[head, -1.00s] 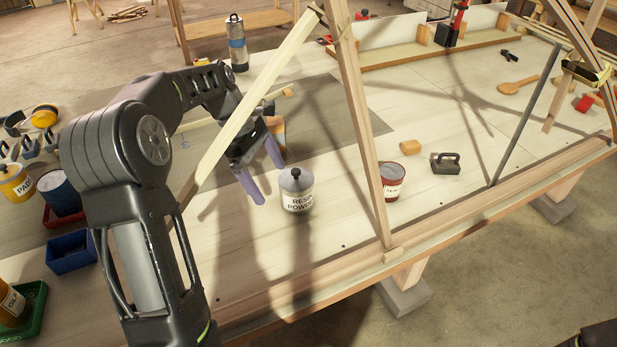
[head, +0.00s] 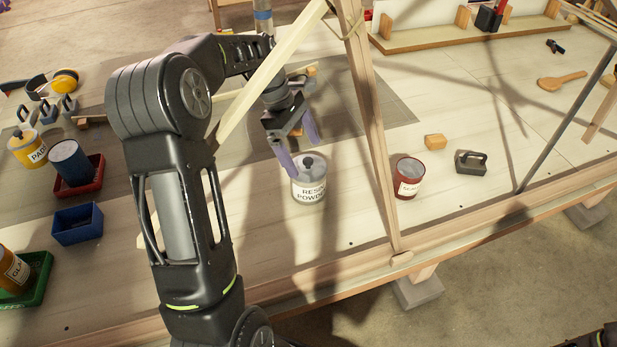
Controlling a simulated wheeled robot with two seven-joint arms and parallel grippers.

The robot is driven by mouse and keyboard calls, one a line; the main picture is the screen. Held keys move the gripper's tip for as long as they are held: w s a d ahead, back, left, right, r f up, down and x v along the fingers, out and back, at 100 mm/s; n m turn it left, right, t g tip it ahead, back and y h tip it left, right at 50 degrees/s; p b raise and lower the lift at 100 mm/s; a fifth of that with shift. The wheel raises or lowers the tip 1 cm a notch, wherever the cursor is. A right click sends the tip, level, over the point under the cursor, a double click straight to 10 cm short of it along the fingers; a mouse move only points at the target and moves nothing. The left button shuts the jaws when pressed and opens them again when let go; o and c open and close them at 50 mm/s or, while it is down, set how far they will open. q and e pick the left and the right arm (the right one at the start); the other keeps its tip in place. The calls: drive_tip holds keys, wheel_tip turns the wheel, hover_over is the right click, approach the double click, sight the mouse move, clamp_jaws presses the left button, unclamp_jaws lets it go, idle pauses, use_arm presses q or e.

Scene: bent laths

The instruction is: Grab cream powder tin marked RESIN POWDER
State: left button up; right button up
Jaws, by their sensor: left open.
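The cream tin marked RESIN POWDER (head: 310,190) stands upright on the bench, with a grey lid and a dark knob. Its label faces me. My left gripper (head: 303,158) is open at the tin's far left side, with two purple fingers pointing down towards it. The nearer fingertip overlaps the lid's left edge in the picture; the other shows just behind the lid. I cannot tell whether either touches. Nothing is between the fingers that I can make out.
A pale slanting lath (head: 270,75) crosses in front of my left arm, and an upright post (head: 368,120) stands right of the tin. A blue bin (head: 77,224) is left.

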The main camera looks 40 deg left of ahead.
sight(307, 167)
use_arm(q)
drive_tip(key=shift+d+f, duration=0.1)
drive_tip(key=shift+f, duration=0.1)
drive_tip(key=x, duration=0.1)
drive_tip(key=p+x, duration=0.1)
drive_tip(key=x, duration=0.1)
drive_tip(key=p+x, duration=0.1)
drive_tip(key=shift+s+f, duration=0.25)
drive_tip(key=shift+f, duration=0.35)
drive_tip(key=shift+c, duration=0.2)
drive_tip(key=shift+w, duration=0.1)
drive_tip(key=c, duration=1.8)
drive_tip(key=shift+o, duration=0.2)
drive_tip(key=shift+r, duration=0.1)
wheel_tip(307, 167, up, 9)
drive_tip(key=shift+f+b, duration=0.15)
drive_tip(key=shift+b, duration=0.9)
drive_tip(key=shift+r, duration=0.6)
